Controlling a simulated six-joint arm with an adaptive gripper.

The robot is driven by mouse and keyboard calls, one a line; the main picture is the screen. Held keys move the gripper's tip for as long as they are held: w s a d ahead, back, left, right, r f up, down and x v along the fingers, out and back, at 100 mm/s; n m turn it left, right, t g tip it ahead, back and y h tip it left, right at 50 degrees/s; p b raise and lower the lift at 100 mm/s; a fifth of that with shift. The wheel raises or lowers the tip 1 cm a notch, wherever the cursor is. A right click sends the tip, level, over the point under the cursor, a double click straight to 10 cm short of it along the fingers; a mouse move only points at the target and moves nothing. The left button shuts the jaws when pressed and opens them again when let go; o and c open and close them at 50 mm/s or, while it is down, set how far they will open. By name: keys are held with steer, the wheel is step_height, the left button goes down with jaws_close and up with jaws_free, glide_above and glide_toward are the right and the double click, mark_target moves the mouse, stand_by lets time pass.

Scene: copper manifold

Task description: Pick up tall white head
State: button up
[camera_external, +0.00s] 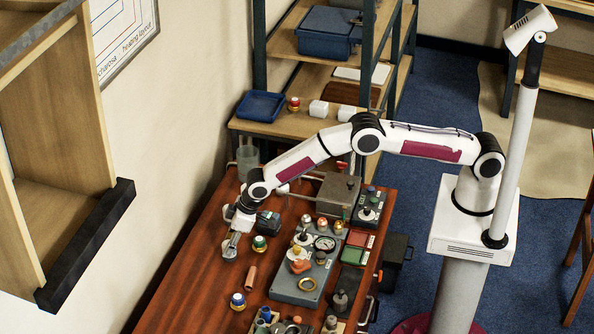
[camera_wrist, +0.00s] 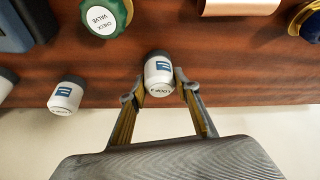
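A white head (camera_wrist: 158,76) with a dark grey cap and a blue label is between the fingertips of my gripper (camera_wrist: 160,86) in the wrist view. The fingers flank it closely on both sides. I cannot tell whether they press on it. In the external view my gripper (camera_external: 234,241) points down at the left edge of the wooden table, with the head (camera_external: 229,253) at its tips. A second, similar white head (camera_wrist: 66,95) stands to the left in the wrist view, apart from the fingers. I cannot tell which head is taller.
A green-rimmed check valve knob (camera_wrist: 105,17), a copper pipe piece (camera_wrist: 240,7) and a blue part (camera_wrist: 308,22) lie close by. A grey panel with gauges (camera_external: 296,286) is right of my gripper. The table's left edge and the wall are near.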

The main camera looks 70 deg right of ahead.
steer(key=c, duration=0.4)
steer(key=shift+c, duration=0.2)
steer(key=shift+r, duration=5)
